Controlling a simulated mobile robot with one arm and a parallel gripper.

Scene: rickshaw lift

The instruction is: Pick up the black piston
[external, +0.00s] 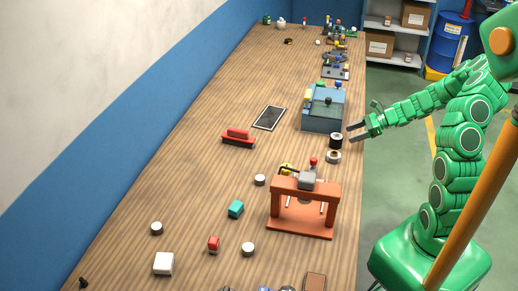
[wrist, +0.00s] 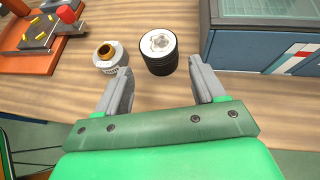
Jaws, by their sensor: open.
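The black piston (wrist: 160,53) is a short upright cylinder with dark ribbed sides and a pale top, standing on the wooden bench. In the external view the black piston (external: 336,141) is near the bench's right edge, in front of the blue-grey box. My gripper (wrist: 158,86) is open and empty. Its two grey fingers point at the piston, which stands just beyond the fingertips, nearer the right one. In the external view my gripper (external: 353,132) is at the bench edge, right beside the piston.
A pale cylinder with a brown-orange centre (wrist: 110,57) stands left of the piston, close to it. The blue-grey box (external: 323,110) stands behind. An orange press frame (external: 302,187) is nearer the camera. The bench (external: 200,160) is largely clear left of the piston.

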